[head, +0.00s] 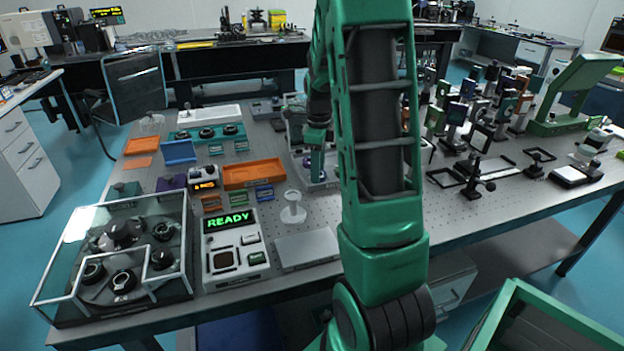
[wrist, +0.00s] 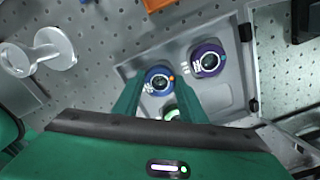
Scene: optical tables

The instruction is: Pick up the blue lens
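The blue lens (wrist: 160,81) is a round, dark-centred piece with a blue ring, in a grey tray (wrist: 228,92) in the wrist view. My gripper (wrist: 158,88) is open, with one green finger on each side of the blue lens. I cannot tell whether the fingers touch it. A purple-ringed lens (wrist: 208,60) sits to its right in the same tray. A green-ringed piece (wrist: 172,112) shows partly between the fingers, below the blue lens. In the head view my gripper (head: 317,165) points down over the tray (head: 329,179), and the blue lens cannot be made out clearly.
A white round-topped stand (head: 293,208) is left of the tray; it also shows in the wrist view (wrist: 45,52). An orange tray (head: 253,174) lies further left. A READY device (head: 234,252) and a glass-walled case (head: 120,262) stand front left. Many mounted optics (head: 470,115) crowd the right.

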